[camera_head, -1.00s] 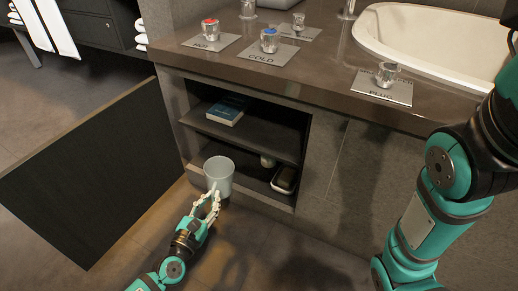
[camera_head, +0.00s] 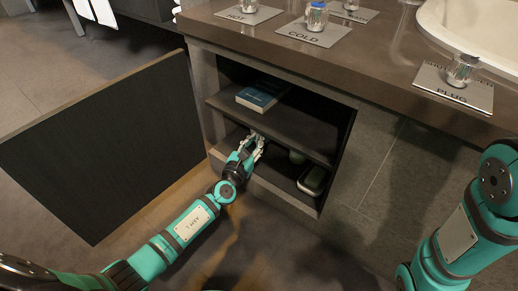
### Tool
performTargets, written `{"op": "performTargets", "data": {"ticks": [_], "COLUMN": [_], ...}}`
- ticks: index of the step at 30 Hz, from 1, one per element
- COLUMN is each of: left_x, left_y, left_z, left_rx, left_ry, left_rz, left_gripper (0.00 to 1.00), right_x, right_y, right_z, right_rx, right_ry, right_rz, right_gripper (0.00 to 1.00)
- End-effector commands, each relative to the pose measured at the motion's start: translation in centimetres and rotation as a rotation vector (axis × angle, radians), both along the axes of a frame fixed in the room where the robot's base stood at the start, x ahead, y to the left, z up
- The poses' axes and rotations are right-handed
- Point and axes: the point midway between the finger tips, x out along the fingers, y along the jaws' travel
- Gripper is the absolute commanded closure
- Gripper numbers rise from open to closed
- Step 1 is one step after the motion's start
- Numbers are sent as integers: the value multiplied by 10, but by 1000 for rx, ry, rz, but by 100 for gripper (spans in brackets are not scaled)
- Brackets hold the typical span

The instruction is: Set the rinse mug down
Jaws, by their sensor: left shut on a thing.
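My left gripper (camera_head: 254,148) reaches into the lower compartment of the open cabinet (camera_head: 269,190), under the middle shelf. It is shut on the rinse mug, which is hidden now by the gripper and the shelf. I cannot tell whether the mug touches the compartment floor. My right gripper is out of view; only part of my right arm shows at the right edge.
A blue book (camera_head: 262,97) lies on the middle shelf (camera_head: 300,130). A dark case with a pale rim (camera_head: 312,180) and a small pale green item (camera_head: 297,156) sit to the right in the lower compartment. The open dark door (camera_head: 110,150) stands left of my left arm.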

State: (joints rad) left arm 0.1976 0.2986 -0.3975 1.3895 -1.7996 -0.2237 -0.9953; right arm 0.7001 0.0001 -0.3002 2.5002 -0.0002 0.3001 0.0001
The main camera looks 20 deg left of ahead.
Motion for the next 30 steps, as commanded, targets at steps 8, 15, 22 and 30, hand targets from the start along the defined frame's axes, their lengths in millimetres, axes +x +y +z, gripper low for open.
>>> {"op": "performTargets", "data": {"ticks": [8,15,22,30], "left_x": [21,20,20,20], "left_y": [-3,-3,-3,-3], "left_z": [-5,-36,-35,-38], "left_rx": [1,1,2,1], "left_ry": [0,2,1,2], "left_rz": [0,0,0,0], "left_gripper": [100,100,100,85], "right_x": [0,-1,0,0], "right_y": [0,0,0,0], "right_z": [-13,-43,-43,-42], "right_rx": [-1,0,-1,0], "right_ry": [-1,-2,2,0], "right_rz": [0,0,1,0], "right_gripper": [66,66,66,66]}}
